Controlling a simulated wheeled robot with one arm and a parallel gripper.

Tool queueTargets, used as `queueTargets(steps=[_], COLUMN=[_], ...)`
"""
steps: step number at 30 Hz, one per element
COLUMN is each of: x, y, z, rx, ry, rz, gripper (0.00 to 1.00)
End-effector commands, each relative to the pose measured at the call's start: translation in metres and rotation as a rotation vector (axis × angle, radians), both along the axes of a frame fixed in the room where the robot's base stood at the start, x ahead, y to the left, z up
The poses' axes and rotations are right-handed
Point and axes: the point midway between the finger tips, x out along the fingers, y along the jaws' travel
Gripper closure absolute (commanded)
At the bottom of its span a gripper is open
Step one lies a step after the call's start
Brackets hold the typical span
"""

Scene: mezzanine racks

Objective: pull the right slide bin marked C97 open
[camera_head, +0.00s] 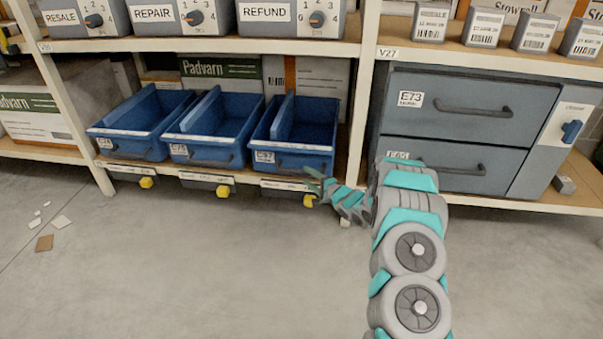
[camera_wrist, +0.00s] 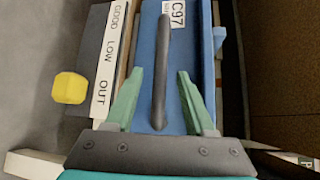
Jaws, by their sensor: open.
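The right slide bin, marked C97, is a blue open-topped bin (camera_head: 307,121) at the right end of a row of three on the lower shelf. Its front (camera_wrist: 185,55) with the C97 label (camera_wrist: 178,14) also fills the middle of the wrist view. Its dark bar handle (camera_wrist: 161,65) runs between the fingers there. My gripper (camera_wrist: 160,75) is open, with a green finger on each side of the handle and gaps to it. In the head view my gripper (camera_head: 318,182) is low at the bin's front right corner. The handle is partly hidden there.
Two similar blue bins (camera_head: 214,128) (camera_head: 143,124) stand to the left. Below C97 is a strip reading GOOD, LOW, OUT (camera_wrist: 110,60) with a yellow knob (camera_wrist: 70,88). Grey drawers marked E73 (camera_head: 450,107) stand at the right. The floor in front is mostly clear, with small scraps (camera_head: 45,242) at the left.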

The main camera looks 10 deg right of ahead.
Motion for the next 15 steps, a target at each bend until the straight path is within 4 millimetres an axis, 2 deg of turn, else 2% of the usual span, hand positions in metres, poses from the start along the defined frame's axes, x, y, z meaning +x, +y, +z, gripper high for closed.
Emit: queueTargets(steps=[3,9,15], x=[0.017,0.036,0.043], y=[0.01,0.018,0.022], z=[-0.002,-0.005,-0.007], rx=[-0.002,-0.003,-0.002], ry=[-0.005,-0.003,-0.001], rz=[0.003,0.0,-0.001], gripper=[0.45,0.45,0.45])
